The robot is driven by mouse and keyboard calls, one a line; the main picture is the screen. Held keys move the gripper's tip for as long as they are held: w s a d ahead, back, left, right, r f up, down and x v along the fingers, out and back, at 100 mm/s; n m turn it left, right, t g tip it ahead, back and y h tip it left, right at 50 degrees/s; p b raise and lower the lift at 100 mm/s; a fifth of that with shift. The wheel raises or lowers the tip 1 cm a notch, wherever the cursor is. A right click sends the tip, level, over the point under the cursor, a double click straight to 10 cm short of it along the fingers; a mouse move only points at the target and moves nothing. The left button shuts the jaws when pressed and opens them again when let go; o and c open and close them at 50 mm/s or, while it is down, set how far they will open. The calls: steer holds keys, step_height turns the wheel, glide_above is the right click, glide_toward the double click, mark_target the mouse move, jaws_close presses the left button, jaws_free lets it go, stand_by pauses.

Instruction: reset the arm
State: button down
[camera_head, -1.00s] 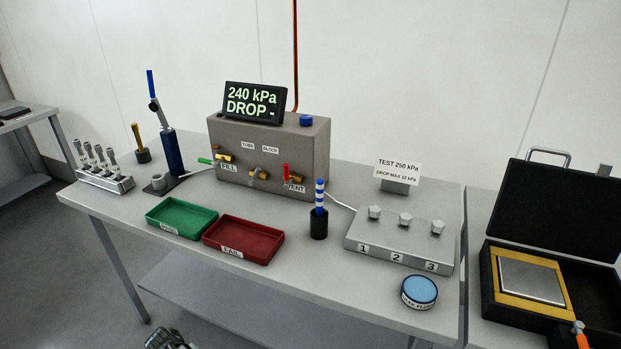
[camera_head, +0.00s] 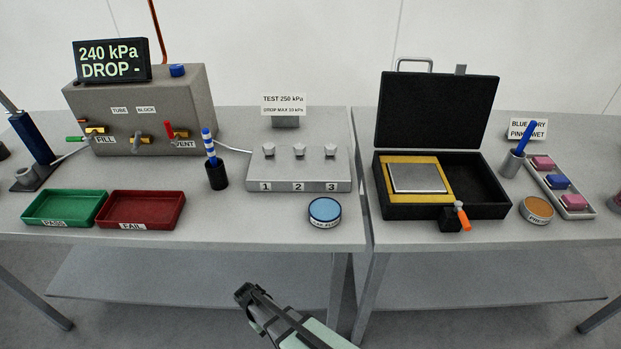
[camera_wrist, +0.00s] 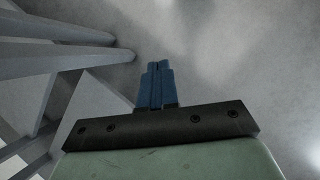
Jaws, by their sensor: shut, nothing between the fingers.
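My gripper (camera_wrist: 157,66) shows in the wrist view with its two blue fingers together and nothing between them, over the bare grey floor. In the head view part of my arm's end (camera_head: 262,302) shows at the bottom centre, in front of and below the table edge, apart from everything on the benches. Its fingertips are hard to make out there.
The left bench holds a green PASS tray (camera_head: 64,222), a red FAIL tray (camera_head: 141,224), a pressure box (camera_head: 140,140), a block numbered 1 to 3 (camera_head: 299,171) and a blue round tin (camera_head: 324,222). An open black case (camera_head: 437,211) stands on the right bench. Table legs (camera_wrist: 55,60) show beside my gripper.

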steer(key=s+d+f+m+g+y, duration=0.1)
steer(key=s+d+m, duration=0.15)
steer(key=d, duration=0.65)
steer(key=s+d+m+g+y, duration=0.15)
steer(key=s+d, duration=0.25)
steer(key=d, duration=0.6)
steer(key=s+d+r+m+g+y, duration=0.1)
steer(key=s+d+m+g+y, duration=0.1)
steer(key=s+d+m, duration=0.3)
steer(key=s+d, duration=0.4)
steer(key=s, duration=0.1)
steer(key=shift+s+d, duration=0.35)
steer(key=c, duration=1.8)
jaws_free()
